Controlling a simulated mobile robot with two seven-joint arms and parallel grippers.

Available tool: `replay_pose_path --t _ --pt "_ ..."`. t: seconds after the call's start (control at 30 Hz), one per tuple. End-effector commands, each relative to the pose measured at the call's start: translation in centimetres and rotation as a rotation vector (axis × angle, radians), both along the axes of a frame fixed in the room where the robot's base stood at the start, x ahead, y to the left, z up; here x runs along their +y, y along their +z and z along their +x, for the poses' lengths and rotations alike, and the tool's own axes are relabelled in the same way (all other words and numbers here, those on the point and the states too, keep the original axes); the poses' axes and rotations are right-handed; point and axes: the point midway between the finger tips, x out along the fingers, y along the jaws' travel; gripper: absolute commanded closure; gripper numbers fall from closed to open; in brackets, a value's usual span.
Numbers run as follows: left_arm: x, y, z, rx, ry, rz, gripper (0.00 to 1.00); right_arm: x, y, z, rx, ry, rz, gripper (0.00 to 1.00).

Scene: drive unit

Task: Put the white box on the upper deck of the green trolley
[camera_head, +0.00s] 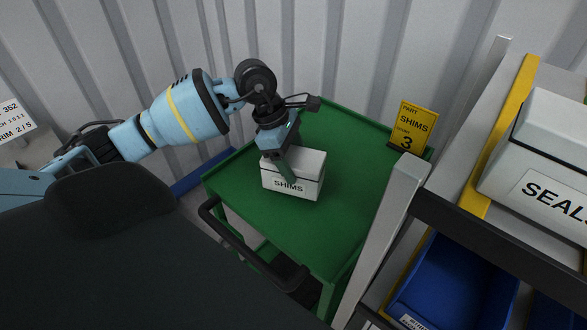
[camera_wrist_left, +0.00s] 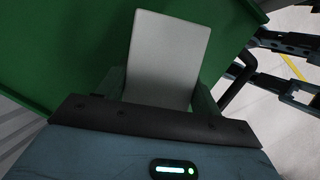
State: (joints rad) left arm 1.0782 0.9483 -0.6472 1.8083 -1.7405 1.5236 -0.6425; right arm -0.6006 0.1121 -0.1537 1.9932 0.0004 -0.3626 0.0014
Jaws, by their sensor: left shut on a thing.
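The white box (camera_head: 308,180), labelled SHIMS, is over the upper deck of the green trolley (camera_head: 350,150), toward its near left part. My left gripper (camera_head: 284,168) comes down from above and is shut on the white box. In the left wrist view the box (camera_wrist_left: 168,58) sits between the two green fingers (camera_wrist_left: 160,88), with the green deck (camera_wrist_left: 60,40) behind it. The box looks upright and appears to be at the deck surface; I cannot tell whether its base touches.
A yellow SHIMS sign (camera_head: 416,127) stands at the deck's far right corner. A rack post (camera_head: 385,240) rises close by the trolley's right side, with a SEALS box (camera_head: 545,160) and blue bin (camera_head: 458,285) beyond. The trolley's black handle (camera_head: 250,250) is in front. Deck behind the box is clear.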

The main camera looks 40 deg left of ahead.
Motion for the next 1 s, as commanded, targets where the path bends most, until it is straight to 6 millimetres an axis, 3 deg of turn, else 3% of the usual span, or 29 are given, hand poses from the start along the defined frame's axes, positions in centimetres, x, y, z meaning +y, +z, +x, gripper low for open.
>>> replay_pose_path --t 0.2,0.6,0.63,0.77,1.0 --pt "-0.2 -2.7 -0.1 0.001 -0.003 -0.001 0.72 0.0 0.7 0.6 -0.014 -0.001 0.0 0.64" --pt "-0.1 -3.4 -0.2 0.002 -0.003 0.0 0.72 0.0 0.3 0.2 -0.006 0.0 0.0 0.64" --pt "-0.1 -3.4 -0.2 0.004 -0.003 0.002 0.31 0.0 0.3 0.3 -0.007 0.0 0.0 0.64" --pt "-0.1 -3.4 -0.2 0.003 -0.003 0.001 0.14 0.0 0.3 0.1 -0.004 -0.001 0.0 0.64" --pt "-0.1 -3.4 -0.2 0.003 -0.003 0.001 0.13 0.0 0.3 -0.2 0.001 0.0 0.0 0.64"
